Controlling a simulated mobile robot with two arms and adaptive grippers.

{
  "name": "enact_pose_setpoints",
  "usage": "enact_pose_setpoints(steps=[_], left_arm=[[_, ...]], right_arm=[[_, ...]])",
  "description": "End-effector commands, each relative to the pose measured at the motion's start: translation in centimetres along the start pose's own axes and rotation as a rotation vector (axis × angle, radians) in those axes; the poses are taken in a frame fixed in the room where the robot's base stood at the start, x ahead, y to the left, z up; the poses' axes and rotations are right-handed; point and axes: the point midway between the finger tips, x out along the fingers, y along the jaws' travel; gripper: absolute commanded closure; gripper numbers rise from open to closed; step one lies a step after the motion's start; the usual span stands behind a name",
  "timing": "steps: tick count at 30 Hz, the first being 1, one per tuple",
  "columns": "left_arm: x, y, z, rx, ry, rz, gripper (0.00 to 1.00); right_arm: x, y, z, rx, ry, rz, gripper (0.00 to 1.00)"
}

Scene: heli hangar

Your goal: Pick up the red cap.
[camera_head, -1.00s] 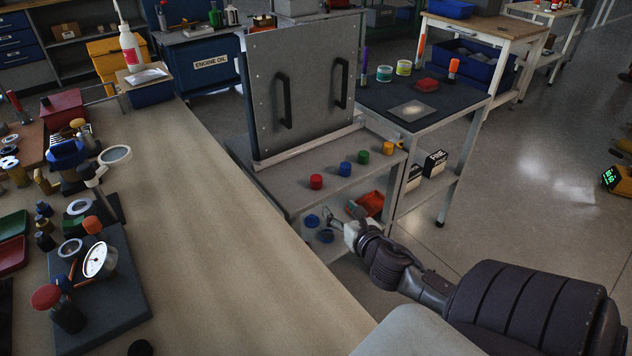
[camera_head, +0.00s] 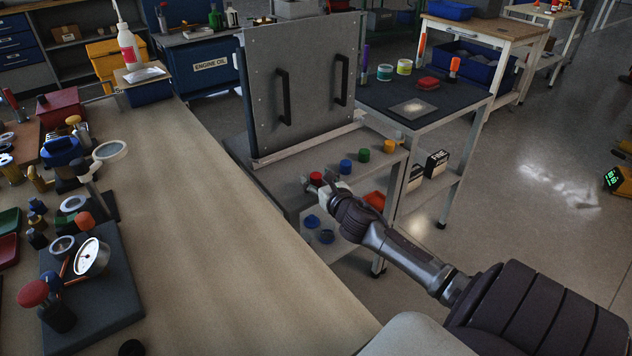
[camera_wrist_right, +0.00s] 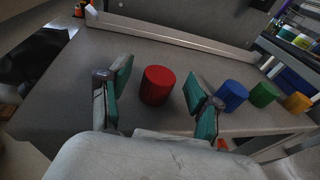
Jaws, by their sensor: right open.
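The red cap (camera_head: 316,178) is a short cylinder standing on a grey shelf (camera_head: 279,181) below an upright panel. In the right wrist view the red cap (camera_wrist_right: 157,86) stands upright between the two teal-padded fingers and slightly beyond them. My right gripper (camera_head: 318,184) is open around the near side of the cap, with a gap on each side; its fingers also show in the wrist view (camera_wrist_right: 157,97). My left gripper is not in view.
Blue (camera_head: 345,167), green (camera_head: 363,155) and yellow (camera_head: 389,146) caps stand in a row to the right of the red one. The grey panel (camera_head: 300,90) with two black handles rises behind. A long workbench (camera_head: 210,230) lies to the left.

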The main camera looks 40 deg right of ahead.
Motion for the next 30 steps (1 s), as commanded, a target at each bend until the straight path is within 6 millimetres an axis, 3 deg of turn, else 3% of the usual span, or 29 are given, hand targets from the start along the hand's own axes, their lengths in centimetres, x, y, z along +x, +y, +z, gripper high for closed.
enact_pose_setpoints(steps=[3,10,11,19,30], left_arm=[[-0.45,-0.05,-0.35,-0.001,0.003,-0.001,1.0],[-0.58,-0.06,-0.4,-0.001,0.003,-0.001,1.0],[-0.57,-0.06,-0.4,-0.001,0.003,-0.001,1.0],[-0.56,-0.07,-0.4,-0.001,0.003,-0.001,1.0],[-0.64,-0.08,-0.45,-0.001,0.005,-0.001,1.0]], right_arm=[[1.09,0.02,0.0,0.0,-0.001,0.0,0.37],[1.2,0.06,0.01,0.0,0.0,0.001,0.37],[1.2,0.06,0.01,0.0,0.0,0.001,0.39],[1.18,0.04,0.01,0.0,0.0,0.001,0.84],[1.15,0.03,0.25,0.0,0.0,0.001,0.86]])
